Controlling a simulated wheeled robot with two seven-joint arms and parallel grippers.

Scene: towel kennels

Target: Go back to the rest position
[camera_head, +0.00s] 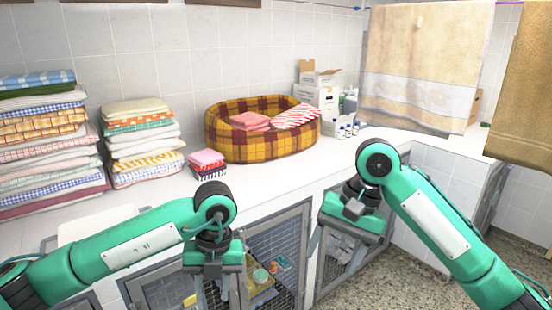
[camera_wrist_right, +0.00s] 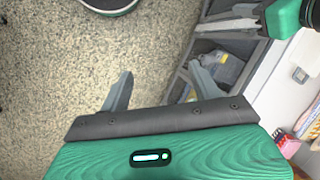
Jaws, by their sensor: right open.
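My left gripper (camera_head: 212,286) hangs in front of the counter's front edge, fingers down, before the kennel doors. Its fingers look apart, with nothing seen between them. My right gripper (camera_head: 333,257) hangs in front of the kennels further right, also pointing down. In the right wrist view its two fingers (camera_wrist_right: 156,78) are spread, with only speckled floor between them. Neither gripper touches a towel. A plaid pet bed (camera_head: 228,145) with folded pink and red-striped towels (camera_head: 296,117) in it stands on the white counter (camera_head: 268,176).
Tall towel stacks (camera_head: 45,150) (camera_head: 140,143) and a small stack (camera_head: 207,163) stand on the counter at left. White boxes (camera_head: 318,97) and bottles stand behind the bed. A beige towel (camera_head: 425,60) hangs at right. Mesh kennels (camera_head: 278,262) lie below the counter. The speckled floor (camera_head: 385,270) is open.

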